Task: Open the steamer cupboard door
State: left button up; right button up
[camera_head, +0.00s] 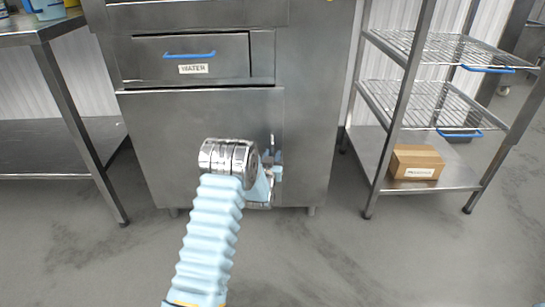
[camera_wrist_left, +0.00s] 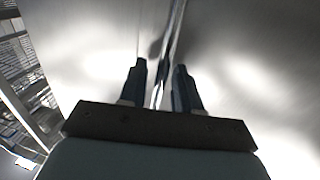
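The steamer cupboard door (camera_head: 165,135) is the plain steel panel low on the steamer. It looks flush with the front, so shut. Its slim upright handle (camera_head: 272,140) is near the door's right edge, partly hidden behind my left gripper (camera_head: 272,172). In the left wrist view my left gripper (camera_wrist_left: 160,82) has its two dark fingers apart. The bar of the handle (camera_wrist_left: 167,60) runs upright between them, with a gap visible on each side. Whether either finger touches it I cannot tell. My right gripper is not in view.
Above the door is a drawer with a blue handle (camera_head: 189,56) and a WATER label. A wire-shelf rack (camera_head: 412,100) with a cardboard box (camera_head: 416,162) stands at right. A steel table (camera_head: 75,120) stands at left. The floor in front is clear.

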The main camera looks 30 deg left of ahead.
pick_arm(q)
jog(key=shift+w, duration=0.1)
grip_shut()
dwell(0.3)
